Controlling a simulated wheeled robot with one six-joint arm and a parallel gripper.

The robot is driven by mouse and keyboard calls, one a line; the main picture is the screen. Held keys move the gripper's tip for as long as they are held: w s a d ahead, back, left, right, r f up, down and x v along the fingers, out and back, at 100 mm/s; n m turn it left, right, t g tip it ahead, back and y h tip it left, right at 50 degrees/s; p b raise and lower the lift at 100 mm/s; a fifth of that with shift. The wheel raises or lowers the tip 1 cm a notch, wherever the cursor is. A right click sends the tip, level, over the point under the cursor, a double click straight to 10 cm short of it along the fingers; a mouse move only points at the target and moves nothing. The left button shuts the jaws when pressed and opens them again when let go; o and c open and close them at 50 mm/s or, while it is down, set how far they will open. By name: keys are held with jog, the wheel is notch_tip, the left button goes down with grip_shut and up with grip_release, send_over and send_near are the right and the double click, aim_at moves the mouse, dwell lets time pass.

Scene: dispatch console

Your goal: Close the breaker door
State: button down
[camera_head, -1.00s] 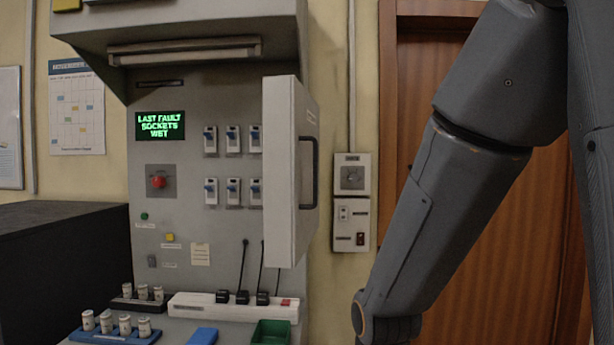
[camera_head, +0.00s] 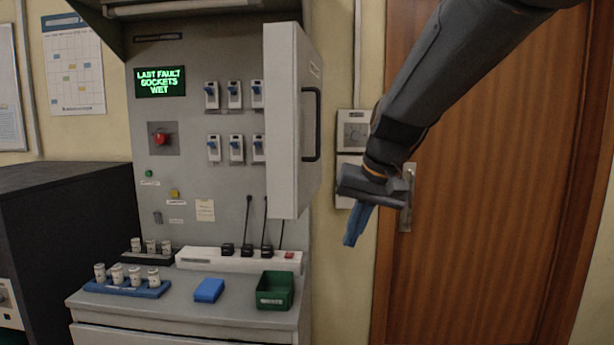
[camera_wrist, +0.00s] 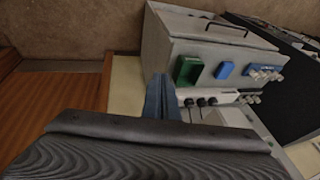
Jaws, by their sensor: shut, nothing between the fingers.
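The breaker door (camera_head: 293,120) is a pale grey panel with a black bar handle (camera_head: 313,124). It stands open, swung out from the console (camera_head: 196,60) at the right of the breakers (camera_head: 233,120). My gripper (camera_head: 353,241) has blue fingers and is to the right of the door, lower than its handle and apart from it. Its fingers are shut and empty, pointing down. In the wrist view the fingers (camera_wrist: 160,98) appear in front of the console's lower part.
The console shelf holds a green bin (camera_head: 275,291), a blue block (camera_head: 209,290), a white power strip (camera_head: 235,261) and a blue rack (camera_head: 125,288) with several cylinders. A wall switch box (camera_head: 352,130) and wooden door (camera_head: 490,200) are behind my arm. Open space lies between gripper and breaker door.

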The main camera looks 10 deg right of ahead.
jog(key=w+r+t+y, duration=0.2)
jog(key=w+r, duration=0.1)
jog(key=r, duration=1.5)
jog(key=w+a+f+p, duration=0.4)
jog(key=w+a+f, duration=0.2)
jog(key=f, duration=0.1)
jog(key=shift+w+f, duration=0.3)
jog(key=shift+w, duration=0.1)
jog(key=shift+a, duration=0.1)
